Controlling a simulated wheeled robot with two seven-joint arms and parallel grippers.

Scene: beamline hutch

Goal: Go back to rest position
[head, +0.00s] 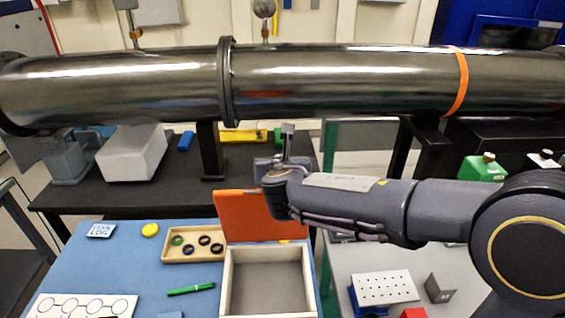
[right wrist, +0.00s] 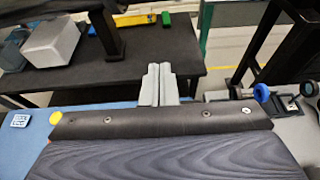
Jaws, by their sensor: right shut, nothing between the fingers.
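My right arm reaches in from the right in the head view. Its gripper (head: 287,131) is in front of the large steel pipe, above an open box with an orange lid. In the right wrist view the two grey fingers (right wrist: 158,84) are together and empty, in front of the dark back table. The gripper holds nothing. My left gripper is not in either view.
A steel beam pipe (head: 340,84) crosses the upper head view. The white box (head: 226,290) has its orange lid (head: 240,216) raised, partly behind my wrist. A wooden tray (head: 170,256) with several rings and a green marker (head: 191,289) lie on the blue mat.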

